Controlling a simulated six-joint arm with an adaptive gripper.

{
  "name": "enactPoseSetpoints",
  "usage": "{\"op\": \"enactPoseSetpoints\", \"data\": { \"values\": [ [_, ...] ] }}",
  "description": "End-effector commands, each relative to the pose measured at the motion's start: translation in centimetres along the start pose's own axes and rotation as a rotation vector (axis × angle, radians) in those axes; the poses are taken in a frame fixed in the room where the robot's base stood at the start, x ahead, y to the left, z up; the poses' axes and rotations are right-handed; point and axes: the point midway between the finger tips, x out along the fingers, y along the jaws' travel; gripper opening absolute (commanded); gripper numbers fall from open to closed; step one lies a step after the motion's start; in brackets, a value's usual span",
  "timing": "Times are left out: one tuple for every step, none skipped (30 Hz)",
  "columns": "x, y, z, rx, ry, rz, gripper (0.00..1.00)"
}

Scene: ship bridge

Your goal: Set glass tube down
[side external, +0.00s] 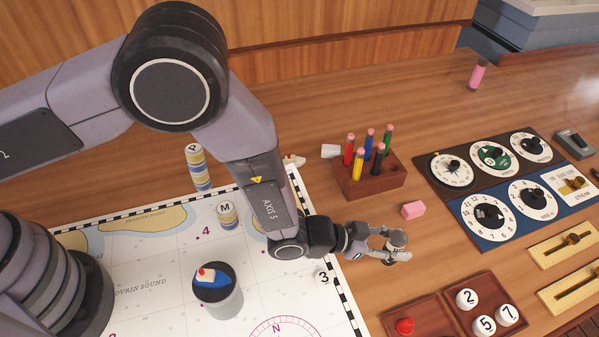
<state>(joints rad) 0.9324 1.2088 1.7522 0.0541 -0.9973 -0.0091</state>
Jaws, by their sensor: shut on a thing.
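My gripper (398,250) reaches out to the right of the chart, above the wooden desk. It is shut on a small upright cylinder with a grey-white top, which I take to be the glass tube (397,238). The fingers hide most of the tube's lower part. I cannot tell from this view how far its base is from the desk. A pink tube (477,75) with dark ends stands upright, far off at the back right of the desk.
A pencil block (369,180) with several coloured pencils and a pink eraser (413,210) lie behind my gripper. Dial panels (495,180) are to the right. A wooden tray (433,312) with numbered balls is in front. Round pieces stand on the chart (140,265).

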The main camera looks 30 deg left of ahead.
Motion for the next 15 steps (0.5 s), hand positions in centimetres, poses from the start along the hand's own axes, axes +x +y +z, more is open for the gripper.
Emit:
{"op": "enactPoseSetpoints", "data": {
  "values": [
    [0.5, 0.0, 0.3, 0.0, 0.0, 0.0, 0.0],
    [0.8, 0.0, 0.6, 0.0, 0.0, 0.0, 0.0],
    [1.1, 0.0, 1.2, 0.0, -0.002, 0.0, 0.0],
    [1.2, 0.0, 1.7, 0.0, -0.004, 0.0, 0.0],
    [1.4, 0.0, 2.1, 0.0, -0.004, 0.0, 0.0],
    [1.6, 0.0, 2.6, 0.001, -0.004, 0.0, 0.0],
    [1.7, 0.0, 2.9, 0.001, -0.003, 0.0, 0.0],
    [1.8, 0.0, 3.0, 0.001, -0.001, 0.0, 0.0],
    [1.8, 0.0, 3.2, 0.001, -0.001, 0.0, 0.0],
    [1.9, 0.0, 3.2, 0.001, -0.001, 0.0, 0.0],
    [1.9, 0.0, 3.2, 0.001, 0.0, 0.0, 0.0],
    [1.9, 0.0, 3.2, 0.001, 0.0, 0.0, 0.0],
    [1.8, 0.0, 3.2, 0.001, 0.0, 0.0, 0.0],
    [1.8, 0.0, 3.2, 0.001, 0.0, 0.0, 0.0],
    [1.8, 0.0, 3.2, 0.001, 0.0, 0.0, 0.0]
  ]
}}
